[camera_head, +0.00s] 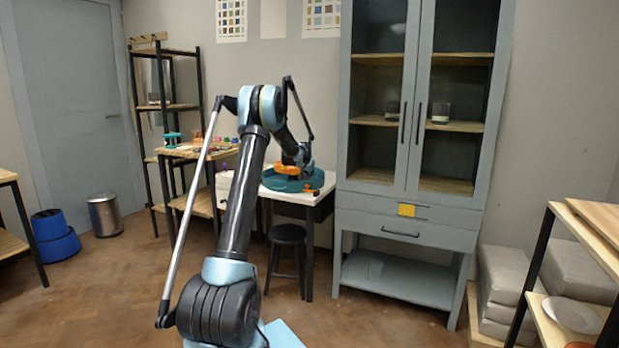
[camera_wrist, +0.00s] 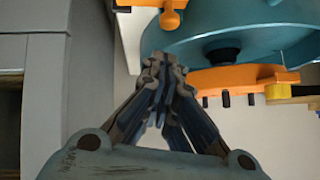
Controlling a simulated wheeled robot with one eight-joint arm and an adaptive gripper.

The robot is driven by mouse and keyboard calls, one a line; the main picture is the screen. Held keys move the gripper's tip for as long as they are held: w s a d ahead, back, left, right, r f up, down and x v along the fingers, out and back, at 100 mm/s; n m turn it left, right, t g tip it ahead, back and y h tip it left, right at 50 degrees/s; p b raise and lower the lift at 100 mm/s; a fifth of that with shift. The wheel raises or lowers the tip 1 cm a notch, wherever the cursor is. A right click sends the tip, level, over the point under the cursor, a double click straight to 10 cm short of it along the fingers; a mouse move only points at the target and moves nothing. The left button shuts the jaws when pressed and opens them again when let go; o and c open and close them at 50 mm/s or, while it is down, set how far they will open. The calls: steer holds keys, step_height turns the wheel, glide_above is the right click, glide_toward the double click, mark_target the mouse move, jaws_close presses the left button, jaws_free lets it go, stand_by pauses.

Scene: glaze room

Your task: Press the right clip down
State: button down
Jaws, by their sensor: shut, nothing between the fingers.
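A teal round basin (camera_head: 298,183) with an orange part (camera_head: 287,169) on it sits on a small white-topped table (camera_head: 325,190). In the wrist view the basin (camera_wrist: 235,35) fills the upper right. An orange clip-like piece with a rounded end (camera_wrist: 170,16) is at the top, beside the basin's left edge. An orange bar with dark pegs (camera_wrist: 240,78) and a yellow knob (camera_wrist: 278,91) lies below the basin. I cannot tell which piece is the right clip. My gripper (camera_wrist: 160,62) is shut and empty, its tips near the basin's lower left edge; contact is unclear.
A grey cabinet (camera_head: 405,215) stands right of the table. A black stool (camera_head: 288,235) is under the table's front. A wooden bench with small coloured items (camera_head: 195,150) and a black shelf rack stand to the left. The floor in front is clear.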

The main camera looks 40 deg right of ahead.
steer(key=s+a+r, duration=0.3)
steer(key=a+r, duration=0.4)
steer(key=r, duration=0.3)
steer(key=shift+r, duration=0.25)
stand_by(0.4)
